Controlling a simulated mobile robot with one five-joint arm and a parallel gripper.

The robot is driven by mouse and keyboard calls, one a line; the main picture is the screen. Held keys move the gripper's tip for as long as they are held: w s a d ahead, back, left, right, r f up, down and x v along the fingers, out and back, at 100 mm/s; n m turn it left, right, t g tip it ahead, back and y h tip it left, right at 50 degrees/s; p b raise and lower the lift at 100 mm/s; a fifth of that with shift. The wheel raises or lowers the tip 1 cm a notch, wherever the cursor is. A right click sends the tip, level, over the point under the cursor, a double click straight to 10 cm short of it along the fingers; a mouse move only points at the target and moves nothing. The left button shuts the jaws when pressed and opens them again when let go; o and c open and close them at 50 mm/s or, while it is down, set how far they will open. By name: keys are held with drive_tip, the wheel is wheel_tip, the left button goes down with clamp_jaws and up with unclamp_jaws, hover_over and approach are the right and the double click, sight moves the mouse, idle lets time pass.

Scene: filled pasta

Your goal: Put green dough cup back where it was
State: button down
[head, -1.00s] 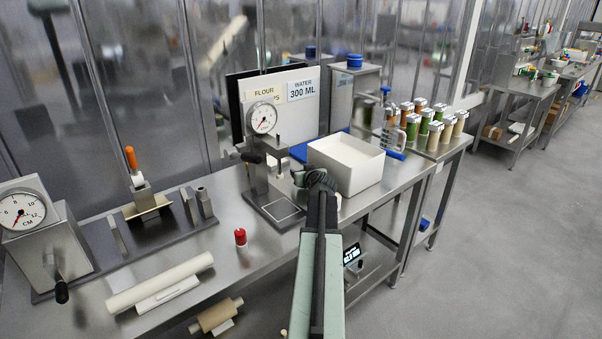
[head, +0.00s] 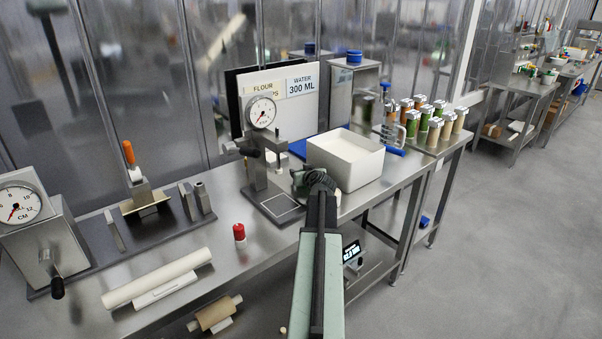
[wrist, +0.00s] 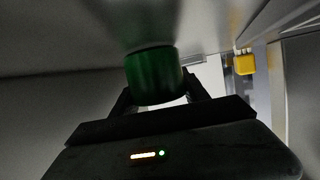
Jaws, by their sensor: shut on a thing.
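My gripper (head: 312,181) is low over the steel table, just in front of the white bin, seen from behind along my arm. In the wrist view, its fingers (wrist: 157,95) are shut on a green cup (wrist: 154,74), one on each side. A blurred green reflection of the cup shows in the metal surface beside it. Whether the cup touches that surface I cannot tell. In the head view the held cup is hidden by my gripper and arm. Other cups with green, orange and beige contents (head: 423,128) stand in rows at the table's right end.
The white bin (head: 347,174) stands close beyond my gripper. A dial press (head: 262,115) is just left of it.

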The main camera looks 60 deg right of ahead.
drive_tip(key=shift+c, duration=2.4)
unclamp_jaws()
